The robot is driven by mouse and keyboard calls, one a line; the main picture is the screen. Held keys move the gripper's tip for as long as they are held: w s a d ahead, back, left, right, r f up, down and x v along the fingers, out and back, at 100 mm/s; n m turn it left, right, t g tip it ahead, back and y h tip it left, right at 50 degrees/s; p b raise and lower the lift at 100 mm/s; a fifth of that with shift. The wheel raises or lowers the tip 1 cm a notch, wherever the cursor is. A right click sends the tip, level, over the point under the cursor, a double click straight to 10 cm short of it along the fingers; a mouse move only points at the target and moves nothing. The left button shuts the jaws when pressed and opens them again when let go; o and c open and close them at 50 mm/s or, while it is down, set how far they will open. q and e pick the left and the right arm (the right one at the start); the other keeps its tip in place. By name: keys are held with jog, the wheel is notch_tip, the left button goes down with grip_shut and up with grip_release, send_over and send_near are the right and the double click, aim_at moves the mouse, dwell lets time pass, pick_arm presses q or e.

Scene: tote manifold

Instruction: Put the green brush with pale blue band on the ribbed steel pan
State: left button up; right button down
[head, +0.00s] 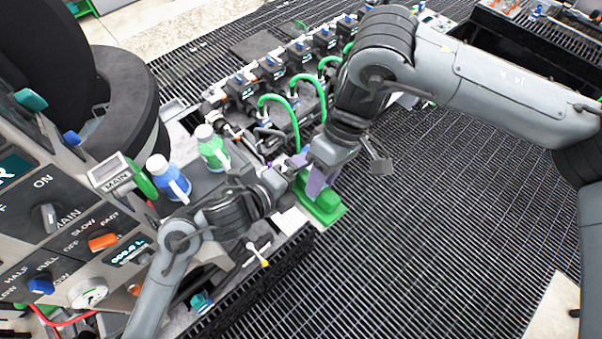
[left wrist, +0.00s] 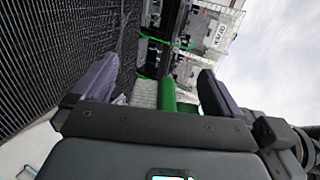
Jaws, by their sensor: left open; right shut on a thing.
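My right gripper (head: 318,183) reaches down from the upper right, shut on a green object (head: 326,205) near the middle of the head view. This looks like the green brush, but I cannot make out a pale blue band. My left gripper (head: 290,168) is close beside it on the left. In the left wrist view my left gripper (left wrist: 152,88) shows two purple fingers spread wide apart. A green cylinder (left wrist: 168,95) and a pale piece (left wrist: 144,93) show beyond them, partly hidden by the gripper body. I cannot pick out the ribbed steel pan for certain.
A row of dark valve blocks (head: 272,72) with green hoses runs behind. A control panel (head: 75,230) is at left. Open dark grating (head: 430,240) lies to the right.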

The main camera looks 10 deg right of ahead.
pick_arm(q)
jog(key=shift+d, duration=0.15)
jog(key=shift+c, duration=0.3)
pick_arm(e)
jog(key=shift+s+a+r, duration=0.1)
jog(key=shift+s+a, duration=0.1)
jog(key=shift+a, duration=0.25)
pick_arm(q)
jog(key=shift+s, duration=0.1)
jog(key=c, duration=1)
pick_arm(e)
jog(key=shift+r, duration=0.1)
pick_arm(q)
jog(key=shift+f, duration=0.15)
pick_arm(e)
jog(key=c, duration=0.9)
grip_release()
jog(key=shift+c, duration=0.2)
jog(key=shift+o, duration=1.3)
jog(key=shift+d, duration=0.1)
jog(key=shift+w+d, duration=0.1)
jog(key=shift+w, duration=0.05)
